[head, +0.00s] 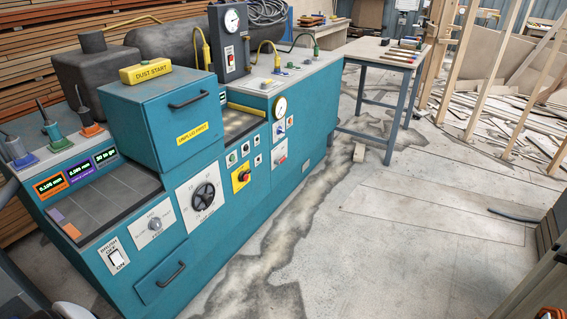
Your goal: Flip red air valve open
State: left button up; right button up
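No valve is plainly marked as the air valve. A small red part on a white plate (280,158) sits on the teal machine's front, below a round gauge (280,107). A red rotary knob on a yellow plate (241,176) sits to its left. Another small red part (229,52) shows on the dark upright box with a gauge. These are too small for me to tell any handle's position. Neither gripper can be made out in the head view.
The teal machine (180,250) fills the left, with a drawer handle, a black handwheel (204,195) and several levers protruding. A work table (385,52) with tools stands behind its right end. Open concrete floor (380,240) lies to the right; scrap wood litters the back right.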

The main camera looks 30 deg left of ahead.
aim_at(276, 162)
jog(key=u, duration=0.6)
jog(key=i+l+u, duration=0.1)
jog(key=i+u, duration=0.35)
jog(key=i+l+u, duration=0.35)
jog(key=i+u, duration=0.15)
jog(key=i+l+u, duration=0.2)
jog(key=i+l, duration=1.2)
